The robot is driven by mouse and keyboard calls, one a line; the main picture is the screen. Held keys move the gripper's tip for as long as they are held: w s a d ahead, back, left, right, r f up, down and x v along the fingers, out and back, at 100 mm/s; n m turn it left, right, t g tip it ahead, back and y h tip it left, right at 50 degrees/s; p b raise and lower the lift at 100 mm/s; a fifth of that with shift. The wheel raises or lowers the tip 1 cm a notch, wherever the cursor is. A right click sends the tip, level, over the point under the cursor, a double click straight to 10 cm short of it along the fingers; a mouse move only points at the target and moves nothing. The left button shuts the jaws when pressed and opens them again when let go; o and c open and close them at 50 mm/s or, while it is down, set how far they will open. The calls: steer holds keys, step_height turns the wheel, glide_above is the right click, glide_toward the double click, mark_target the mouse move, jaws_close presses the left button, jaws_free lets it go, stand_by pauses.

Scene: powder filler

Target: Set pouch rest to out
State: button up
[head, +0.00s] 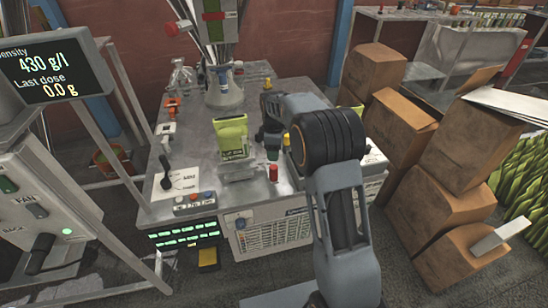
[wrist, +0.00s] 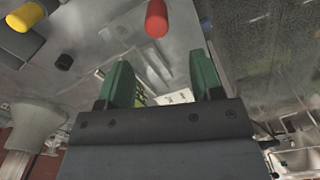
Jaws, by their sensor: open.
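A yellow-green pouch (head: 231,139) stands upright on a small grey metal support (head: 239,171) near the front of the steel machine top. This support may be the pouch rest; I see no readable label, and cannot tell its setting. My gripper (wrist: 163,82) is open in the wrist view, its two green fingers apart. Pale printed pieces show beyond and between the fingers, but nothing is clearly held.
A black lever (head: 165,174) stands on a white marked plate at the machine's front left. A funnel spout (head: 223,92) is behind the pouch. A red knob (head: 273,171) is right of the support. Cardboard boxes (head: 403,125) crowd the right; a display (head: 52,78) is at left.

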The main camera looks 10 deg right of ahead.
steer(key=shift+r, duration=0.75)
steer(key=s+r+m+t+p, duration=0.1)
steer(key=s+r+m+p, duration=0.5)
steer(key=s+r, duration=0.4)
steer(key=s+r+m+t+p, duration=0.2)
steer(key=s+r+m+p, duration=0.5)
steer(key=s, duration=1)
step_height(320, 180, up, 3)
steer(key=shift+s+r+m+t, duration=0.1)
steer(key=shift+s+m+t, duration=0.25)
steer(key=shift+m, duration=0.35)
